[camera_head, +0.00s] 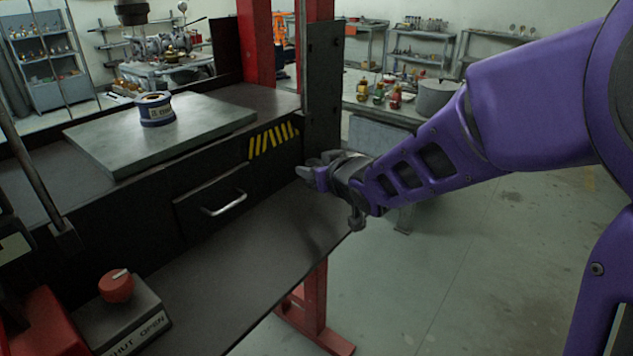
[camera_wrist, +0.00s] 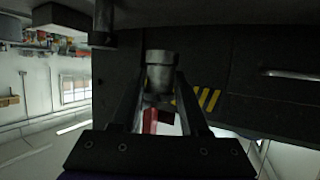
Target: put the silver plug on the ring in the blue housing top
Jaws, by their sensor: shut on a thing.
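The blue housing (camera_head: 157,114) stands upright on a grey metal plate on the bench at the left in the head view. A pale ring shows around its open top, but the inside is too small to make out. My gripper (camera_head: 311,174) is well to the right of the housing and lower, over the front of the bench by its right end. In the wrist view my gripper (camera_wrist: 161,82) is shut on the silver plug (camera_wrist: 160,62), a short grey cylinder between the fingertips. In the head view I cannot clearly tell the plug from the fingers.
The grey plate (camera_head: 215,121) is otherwise bare. A dark upright post (camera_head: 322,85) and a red column (camera_head: 257,40) stand behind my gripper. A drawer with a handle (camera_head: 224,204) is in the bench front. A red knob (camera_head: 116,286) sits on a box at the lower left.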

